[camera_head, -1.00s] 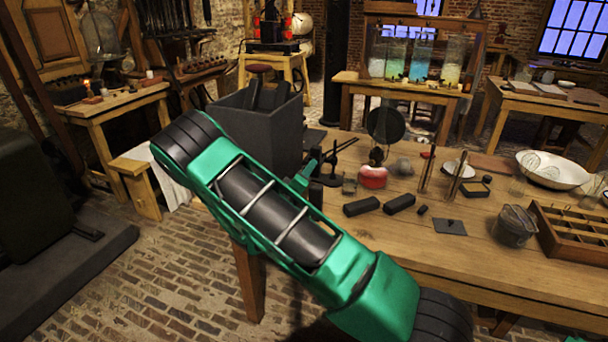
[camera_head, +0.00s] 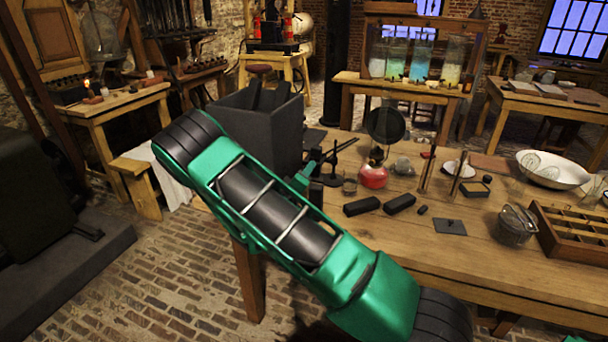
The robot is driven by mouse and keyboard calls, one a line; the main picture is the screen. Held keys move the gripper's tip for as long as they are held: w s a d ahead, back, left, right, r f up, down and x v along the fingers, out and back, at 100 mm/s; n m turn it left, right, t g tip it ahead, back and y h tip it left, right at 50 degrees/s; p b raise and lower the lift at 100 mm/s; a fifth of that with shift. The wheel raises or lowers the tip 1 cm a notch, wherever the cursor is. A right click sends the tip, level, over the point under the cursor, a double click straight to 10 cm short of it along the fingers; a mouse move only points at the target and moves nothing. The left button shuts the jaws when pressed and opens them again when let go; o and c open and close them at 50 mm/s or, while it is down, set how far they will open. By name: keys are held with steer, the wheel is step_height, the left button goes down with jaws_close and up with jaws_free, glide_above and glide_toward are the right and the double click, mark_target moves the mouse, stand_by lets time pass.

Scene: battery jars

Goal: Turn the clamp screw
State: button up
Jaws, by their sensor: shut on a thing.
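A dark clamp stand (camera_head: 334,174) stands at the left end of the wooden workbench, with a thin arm reaching up to the right. My gripper (camera_head: 321,158) is at the left side of the stand's upper part, at the height of the clamp. Only a small green and black bit of the wrist end shows past my large green arm link. The jaws are shut at the clamp; the clamp screw itself is too small and covered to make out.
A dark open box (camera_head: 262,135) stands left of the stand. A red-based burner (camera_head: 373,177), a small glass beaker (camera_head: 350,186) and black blocks (camera_head: 361,206) lie close to its right. A metal pail (camera_head: 515,226) and a compartment tray (camera_head: 575,232) are farther right.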

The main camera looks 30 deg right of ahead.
steer(key=shift+n, duration=0.6)
stand_by(0.3)
steer(key=n, duration=0.4)
steer(key=shift+n, duration=2.5)
steer(key=shift+f+n, duration=0.1)
steer(key=shift+n, duration=0.2)
steer(key=o, duration=1.1)
steer(key=v, duration=1)
steer(key=shift+s+a, duration=0.2)
steer(key=shift+a, duration=0.1)
